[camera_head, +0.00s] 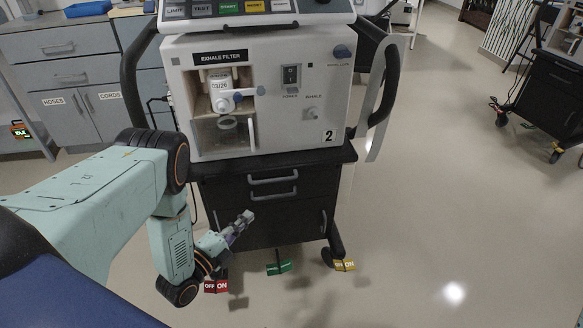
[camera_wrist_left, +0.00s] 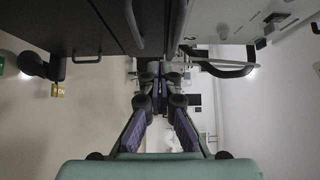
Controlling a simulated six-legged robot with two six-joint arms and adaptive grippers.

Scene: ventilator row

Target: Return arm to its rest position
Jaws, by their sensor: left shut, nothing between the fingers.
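My left arm comes in from the left in the head view and bends down in front of the ventilator cart. Its left gripper (camera_head: 243,222) is shut and empty, pointing up and to the right before the cart's black drawers. In the left wrist view the left gripper (camera_wrist_left: 160,78) shows its two purple-sided fingers meeting at the tips with nothing between them. The ventilator (camera_head: 285,120), marked 2, stands on the black cart (camera_head: 265,205) behind the gripper. I cannot tell whether the gripper touches the cart. My right gripper is not in view.
The exhale filter bay (camera_head: 222,100) is open-fronted with a white filter inside. Red (camera_head: 217,286), green (camera_head: 279,268) and yellow (camera_head: 344,265) pedals lie low around the cart. Grey cabinets (camera_head: 75,80) stand at left. Open floor (camera_head: 430,200) lies right; another cart (camera_head: 540,95) stands farther right.

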